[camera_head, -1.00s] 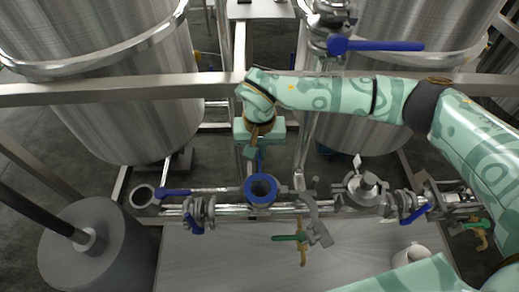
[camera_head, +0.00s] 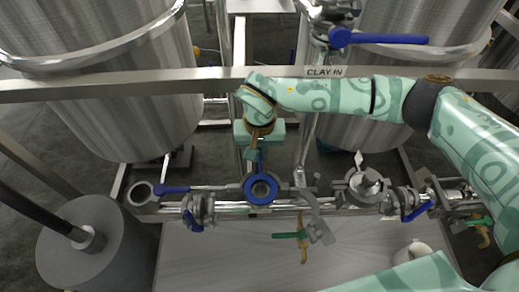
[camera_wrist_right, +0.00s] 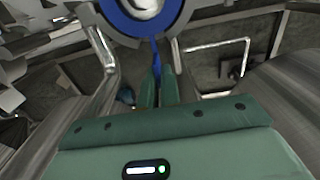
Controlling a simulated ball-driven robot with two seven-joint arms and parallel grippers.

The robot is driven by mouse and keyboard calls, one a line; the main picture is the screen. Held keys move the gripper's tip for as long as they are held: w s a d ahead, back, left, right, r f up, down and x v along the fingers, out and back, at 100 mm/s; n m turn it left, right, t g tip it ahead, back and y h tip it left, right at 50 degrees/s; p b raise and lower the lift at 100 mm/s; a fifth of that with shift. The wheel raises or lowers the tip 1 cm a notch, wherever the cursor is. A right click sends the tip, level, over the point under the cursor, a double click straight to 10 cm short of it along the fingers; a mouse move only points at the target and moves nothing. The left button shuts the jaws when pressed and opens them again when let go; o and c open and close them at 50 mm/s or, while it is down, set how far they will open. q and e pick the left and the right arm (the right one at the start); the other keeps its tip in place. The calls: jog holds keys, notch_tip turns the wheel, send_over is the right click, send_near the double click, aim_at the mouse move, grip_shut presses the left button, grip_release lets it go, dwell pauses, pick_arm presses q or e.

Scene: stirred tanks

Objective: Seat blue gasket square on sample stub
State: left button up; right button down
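The blue gasket (camera_head: 260,189) is a ring with a narrow blue tab, in the middle of the head view over the horizontal pipe. It also shows at the top of the right wrist view (camera_wrist_right: 178,22). My right gripper (camera_head: 255,157) is just behind the ring. Its fingers (camera_wrist_right: 158,85) are shut on the gasket's tab. Metal, apparently the sample stub (camera_wrist_right: 147,7), shows through the ring's hole. The ring hides the stub's rim, so I cannot tell whether they touch or are square. My left gripper is not in view.
Blue-handled valves (camera_head: 193,214) and (camera_head: 413,207) flank the gasket on the pipe. An open metal clamp (camera_head: 318,228) hangs in front, beside a green-handled valve (camera_head: 288,235). A white cup (camera_head: 413,252) stands on the steel tray (camera_head: 225,265). Large steel tanks (camera_head: 115,85) stand behind.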

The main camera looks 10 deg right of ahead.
aim_at(260, 179)
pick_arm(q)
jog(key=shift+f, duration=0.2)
pick_arm(e)
jog(key=shift+f, duration=0.45)
jog(key=c, duration=1.5)
grip_release()
jog(key=shift+c, duration=0.2)
jog(key=shift+r, duration=0.1)
